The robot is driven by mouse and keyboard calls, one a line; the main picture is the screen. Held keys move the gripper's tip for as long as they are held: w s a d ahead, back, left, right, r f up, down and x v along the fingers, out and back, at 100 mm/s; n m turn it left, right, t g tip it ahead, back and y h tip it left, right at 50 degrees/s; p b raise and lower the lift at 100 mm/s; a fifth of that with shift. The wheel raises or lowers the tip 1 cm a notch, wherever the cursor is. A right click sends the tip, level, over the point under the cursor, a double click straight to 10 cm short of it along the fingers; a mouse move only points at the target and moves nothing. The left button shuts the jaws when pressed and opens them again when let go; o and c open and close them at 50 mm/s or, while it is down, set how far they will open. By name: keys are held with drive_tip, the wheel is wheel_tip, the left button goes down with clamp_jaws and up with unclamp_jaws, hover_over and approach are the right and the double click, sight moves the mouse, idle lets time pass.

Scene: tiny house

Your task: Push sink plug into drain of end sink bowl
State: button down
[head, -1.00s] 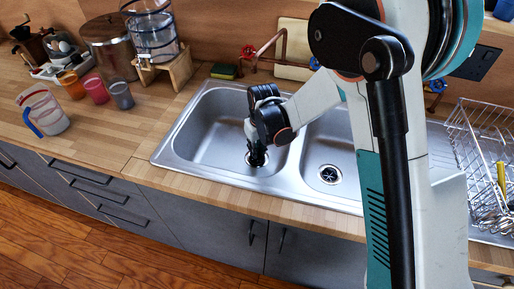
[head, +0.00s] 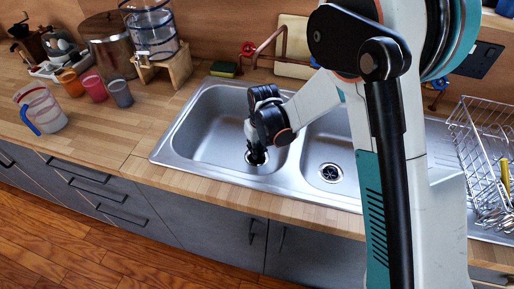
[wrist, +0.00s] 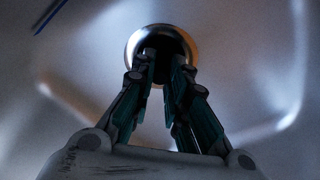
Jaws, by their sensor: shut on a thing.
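The end sink bowl (head: 208,128) is the left steel bowl, and its round drain (head: 247,162) is at the bottom. My gripper (head: 257,155) points down into this bowl, its fingertips at the drain. In the wrist view, my gripper (wrist: 165,60) has its two fingers close together over the drain's bright rim (wrist: 133,44). The sink plug (wrist: 166,43) is a dark shape between the fingertips, mostly hidden by them and in deep shade. I cannot tell how deep it sits in the drain.
A second bowl with an open drain (head: 330,173) lies to the right, beyond the divider. A copper tap pipe (head: 268,45) and a green-yellow sponge (head: 223,69) are behind the sink. A wire dish rack (head: 485,160) stands right. Cups and a jug (head: 45,110) stand on the left counter.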

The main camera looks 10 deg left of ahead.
sight(260, 158)
drive_tip(key=shift+f+b, duration=0.4)
drive_tip(key=shift+f, duration=0.25)
drive_tip(key=c, duration=1.5)
unclamp_jaws()
drive_tip(key=shift+r, duration=0.2)
drive_tip(key=r, duration=0.4)
drive_tip(key=s+r, duration=0.1)
drive_tip(key=r, duration=0.2)
drive_tip(key=d+r, duration=0.1)
drive_tip(key=r, duration=0.3)
drive_tip(key=shift+s+r, duration=0.15)
drive_tip(key=shift+r, duration=0.2)
